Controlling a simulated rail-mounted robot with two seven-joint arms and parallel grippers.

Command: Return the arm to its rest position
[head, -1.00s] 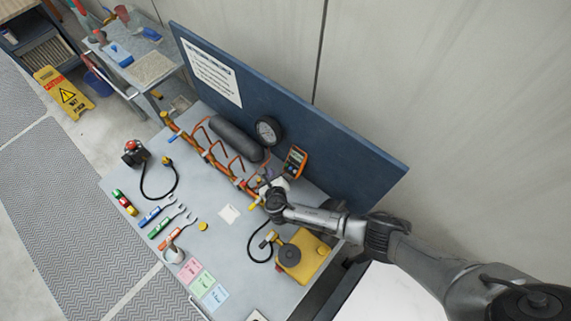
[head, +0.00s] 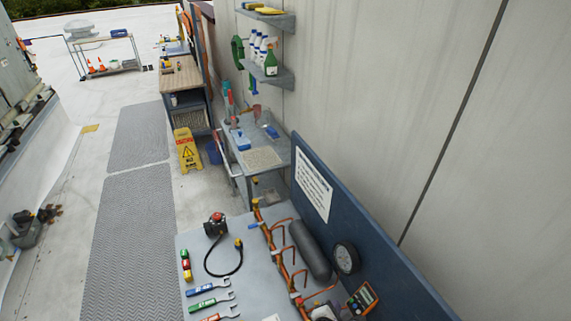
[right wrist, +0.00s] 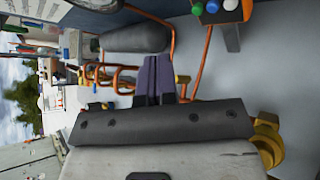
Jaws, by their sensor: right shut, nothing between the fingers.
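My right gripper (right wrist: 156,62) shows in the right wrist view, its two dark fingers close together and nothing between them. It is near the copper pipework (right wrist: 122,80) and the dark grey cylinder (right wrist: 135,38); whether it touches a pipe I cannot tell. In the head view the workbench (head: 215,265) fills the lower middle, with the cylinder (head: 309,250) and orange pipes (head: 272,243) on it. At the bottom edge of that view only a small part near the pipes could be my right gripper. My left gripper is in neither view.
A blue backboard (head: 375,255) with a round gauge (head: 345,258) stands behind the bench. An orange meter (head: 362,299) is beside the cylinder. Wrenches (head: 208,302) lie at the bench's left. A yellow floor sign (head: 187,150) stands beyond. Grey mats (head: 130,235) cover the floor on the left.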

